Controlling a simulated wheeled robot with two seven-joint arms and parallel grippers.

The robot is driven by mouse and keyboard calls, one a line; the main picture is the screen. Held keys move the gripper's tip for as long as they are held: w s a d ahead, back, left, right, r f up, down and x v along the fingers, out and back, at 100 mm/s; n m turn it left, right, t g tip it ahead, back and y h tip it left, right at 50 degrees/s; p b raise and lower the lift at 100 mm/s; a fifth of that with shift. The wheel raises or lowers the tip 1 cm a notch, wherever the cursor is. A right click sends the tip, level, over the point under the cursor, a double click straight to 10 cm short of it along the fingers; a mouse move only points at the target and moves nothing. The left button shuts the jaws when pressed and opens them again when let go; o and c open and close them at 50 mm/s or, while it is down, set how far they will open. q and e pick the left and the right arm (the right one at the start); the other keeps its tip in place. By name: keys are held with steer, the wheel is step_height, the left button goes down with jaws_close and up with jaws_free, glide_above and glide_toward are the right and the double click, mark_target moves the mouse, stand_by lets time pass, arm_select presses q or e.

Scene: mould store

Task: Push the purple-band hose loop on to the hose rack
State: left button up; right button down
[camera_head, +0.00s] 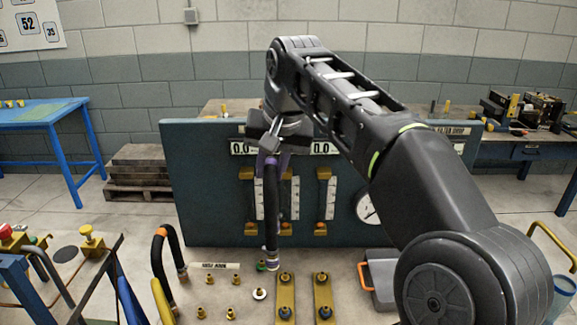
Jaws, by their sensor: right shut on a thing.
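My right gripper (272,150) is shut on the purple-band hose loop (271,205), near its purple band. The black hose hangs down from the fingers in front of the blue panel. Its lower end, with a pale fitting, shows close to the green port (262,266) on the bench; I cannot tell whether it touches. Part of the loop is hidden behind the gripper. No part is clearly identifiable as the hose rack. A small labelled strip (215,265) is on the bench above several brass fittings (237,279). My left gripper is not in view.
The blue panel (205,190) with gauges stands behind the bench. An orange-band black hose (158,262) arches at left. Two yellow bars (285,299) and an orange-handled grey case (381,282) are nearby. A blue table (40,113) and stacked pallets (137,172) stand farther back.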

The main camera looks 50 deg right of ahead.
steer(key=w+a+p, duration=0.3)
steer(key=w+a, duration=0.4)
steer(key=w, duration=0.2)
step_height(320, 180, down, 15)
steer(key=b, duration=1.3)
steer(key=shift+s, duration=0.3)
steer(key=shift+d+f+b, duration=0.1)
steer(key=shift+f+b, duration=0.2)
steer(key=shift+f, duration=0.15)
stand_by(0.8)
steer(key=shift+f, duration=0.35)
steer(key=shift+f+b, duration=0.7)
steer(key=shift+b, duration=0.05)
stand_by(1.0)
steer(key=c, duration=1.1)
jaws_free()
steer(key=shift+s, duration=0.1)
